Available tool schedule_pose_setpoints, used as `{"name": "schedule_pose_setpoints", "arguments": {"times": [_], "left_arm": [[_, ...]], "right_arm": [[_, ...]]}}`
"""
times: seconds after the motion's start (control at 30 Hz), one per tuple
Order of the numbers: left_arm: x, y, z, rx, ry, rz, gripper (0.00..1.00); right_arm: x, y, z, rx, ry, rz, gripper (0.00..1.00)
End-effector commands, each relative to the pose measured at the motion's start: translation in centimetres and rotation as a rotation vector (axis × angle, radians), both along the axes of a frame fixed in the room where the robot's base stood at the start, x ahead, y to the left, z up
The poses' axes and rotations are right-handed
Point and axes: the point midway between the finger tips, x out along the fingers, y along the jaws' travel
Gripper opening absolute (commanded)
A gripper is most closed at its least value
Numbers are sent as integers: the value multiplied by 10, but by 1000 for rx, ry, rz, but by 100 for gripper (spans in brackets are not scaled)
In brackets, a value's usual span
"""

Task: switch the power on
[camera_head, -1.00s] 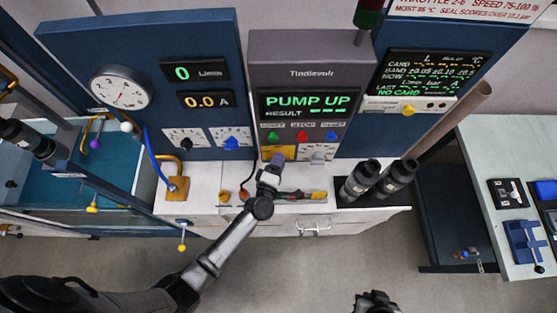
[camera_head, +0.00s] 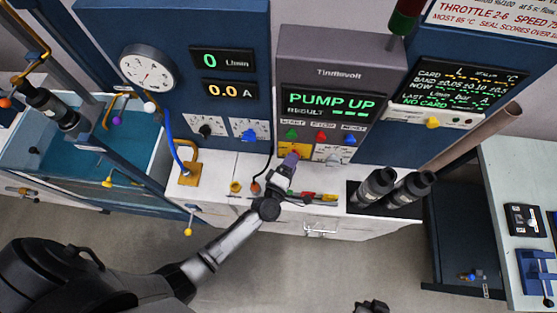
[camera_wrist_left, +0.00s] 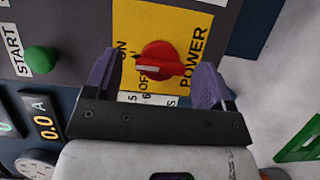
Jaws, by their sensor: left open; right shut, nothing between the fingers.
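The red power knob (camera_wrist_left: 160,66) sits on a yellow plate (camera_wrist_left: 190,22) marked POWER, ON and OFF in the left wrist view. The knob's raised grip lies roughly across the picture, with the OFF label beside it; its exact setting is hard to read. My left gripper (camera_wrist_left: 157,66) is open, its purple fingers on either side of the knob; contact cannot be told. In the head view, my left gripper (camera_head: 290,161) is at the yellow plate (camera_head: 299,149) below the PUMP UP display (camera_head: 330,103) and hides the knob. A dark tip of my right gripper (camera_head: 371,307) shows at the bottom edge.
A green START button (camera_head: 292,134), red button (camera_head: 321,137) and blue button (camera_head: 351,140) sit just above the plate. A white switch plate (camera_head: 331,155) is right beside it. Coloured tools lie below the gripper.

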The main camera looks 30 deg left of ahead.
Motion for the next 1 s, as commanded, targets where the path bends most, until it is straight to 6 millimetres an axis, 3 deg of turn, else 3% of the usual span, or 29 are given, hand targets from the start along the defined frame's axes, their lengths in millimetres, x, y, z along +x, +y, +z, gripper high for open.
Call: {"name": "schedule_pose_setpoints", "arguments": {"times": [0.3,0.5,0.7,1.0], "left_arm": [[-65,-1,-2,0,3,0,77],[-96,-3,-1,1,3,-1,77],[-113,-3,0,1,1,0,77],[-118,-3,1,1,1,0,77]], "right_arm": [[0,2,-9,5,1,-4,0],[0,2,-14,5,1,-4,0],[0,1,-17,3,0,-2,0],[0,-1,-17,-5,0,4,0]]}}
